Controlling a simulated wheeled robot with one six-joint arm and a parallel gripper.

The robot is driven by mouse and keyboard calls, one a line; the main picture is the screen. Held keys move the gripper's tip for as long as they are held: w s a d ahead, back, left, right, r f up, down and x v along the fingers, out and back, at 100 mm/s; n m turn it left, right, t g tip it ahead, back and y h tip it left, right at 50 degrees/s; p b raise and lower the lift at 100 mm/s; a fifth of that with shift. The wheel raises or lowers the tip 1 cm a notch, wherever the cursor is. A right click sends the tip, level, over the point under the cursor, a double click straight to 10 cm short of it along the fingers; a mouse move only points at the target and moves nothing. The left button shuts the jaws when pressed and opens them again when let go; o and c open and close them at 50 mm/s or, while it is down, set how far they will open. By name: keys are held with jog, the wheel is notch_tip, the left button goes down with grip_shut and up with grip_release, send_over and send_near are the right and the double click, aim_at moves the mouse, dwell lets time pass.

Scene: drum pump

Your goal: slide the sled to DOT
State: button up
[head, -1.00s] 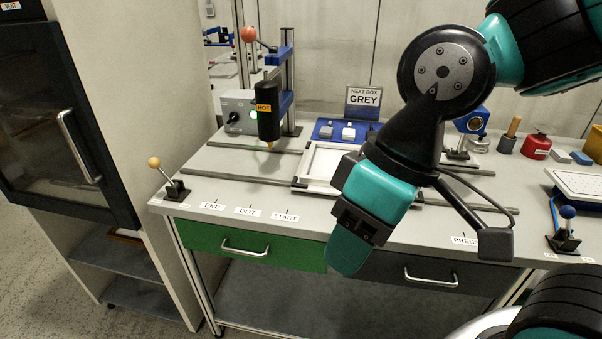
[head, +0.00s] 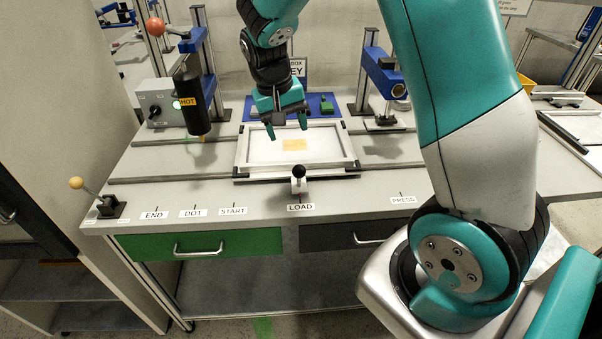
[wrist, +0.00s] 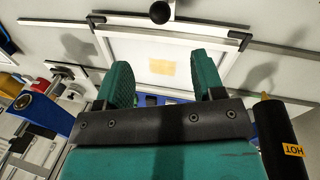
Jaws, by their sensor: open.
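The sled (head: 243,153) is a white framed tray with dark corner pieces and a tan patch on its bed. It sits on rails, and its black-knobbed handle (head: 299,172) stands at the front by the LOAD label (head: 300,207). The DOT label (head: 192,213) is to the left, between END and START. My gripper (head: 287,128) is open and empty over the back of the sled, fingers pointing down, apart from the handle. The wrist view shows the tan patch (wrist: 162,67) between the fingers and the knob (wrist: 160,12) beyond them.
The black HOT nozzle (head: 191,105) hangs above the rails to the left. A blue press (head: 384,80) stands to the right. A lever with a yellow knob (head: 77,183) is at the front left corner. The rails between nozzle and sled look clear.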

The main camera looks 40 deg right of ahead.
aim_at(300, 177)
jog(key=d+f, duration=0.1)
jog(key=f, duration=0.4)
jog(key=s+d+f+p, duration=0.1)
jog(key=f, duration=0.4)
jog(key=f+p, duration=0.1)
jog(key=f, duration=0.4)
jog(key=shift+s+d+f, duration=0.15)
jog(key=shift+d+f, duration=0.2)
jog(key=shift+d, duration=0.05)
grip_shut()
jog(key=shift+a, duration=0.1)
